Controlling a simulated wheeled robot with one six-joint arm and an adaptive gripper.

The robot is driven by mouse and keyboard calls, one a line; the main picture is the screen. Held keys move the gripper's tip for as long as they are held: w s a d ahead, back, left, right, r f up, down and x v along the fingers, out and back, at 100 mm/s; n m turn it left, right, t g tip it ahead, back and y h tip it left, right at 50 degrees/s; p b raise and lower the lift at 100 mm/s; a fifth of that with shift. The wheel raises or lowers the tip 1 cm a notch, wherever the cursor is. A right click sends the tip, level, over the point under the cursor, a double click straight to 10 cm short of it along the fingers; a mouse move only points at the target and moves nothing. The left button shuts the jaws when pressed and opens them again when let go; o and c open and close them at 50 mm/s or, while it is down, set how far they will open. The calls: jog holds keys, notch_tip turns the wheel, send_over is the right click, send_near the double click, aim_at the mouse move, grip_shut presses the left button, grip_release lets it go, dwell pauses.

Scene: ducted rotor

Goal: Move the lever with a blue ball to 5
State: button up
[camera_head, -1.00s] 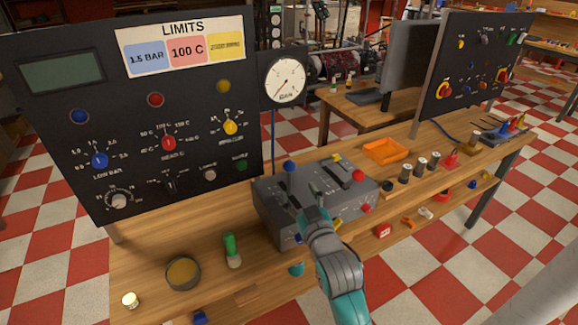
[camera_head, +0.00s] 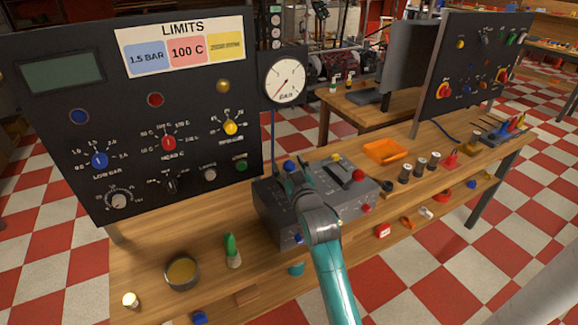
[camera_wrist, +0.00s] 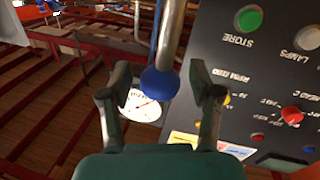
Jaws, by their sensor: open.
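The lever with a blue ball (camera_head: 290,166) stands at the left of the grey control box (camera_head: 272,212). In the wrist view its blue ball (camera_wrist: 159,83) is between my two open fingers, with visible gaps on both sides, and its metal rod (camera_wrist: 171,35) runs to the top of the picture. My gripper (camera_head: 296,178) is right at this lever in the head view, and its fingers are hard to make out there. A lever with a red ball (camera_head: 358,175) stands on the box to the right. My arm hides part of the box, and I cannot read its scale numbers.
A dark panel (camera_head: 60,150) with knobs and a round gauge (camera_head: 285,80) rise behind the box. An orange tray (camera_head: 385,151) and several small parts lie on the bench to the right. A green-topped bottle (camera_head: 232,250) and a round tin (camera_head: 182,272) stand front left.

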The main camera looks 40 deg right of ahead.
jog(key=shift+w+d, duration=0.1)
grip_shut()
jog(key=shift+w+d+r, duration=0.1)
jog(key=shift+w+d, duration=0.05)
jog(key=shift+w, duration=0.4)
jog(key=w+g, duration=0.1)
jog(key=w, duration=0.1)
jog(key=w+d+f+g, duration=0.1)
jog(key=w, duration=0.1)
jog(key=w+f+y, duration=0.1)
jog(key=w, duration=0.1)
jog(key=shift+w+d+g, duration=0.25)
jog(key=shift+d+g, duration=0.15)
grip_release()
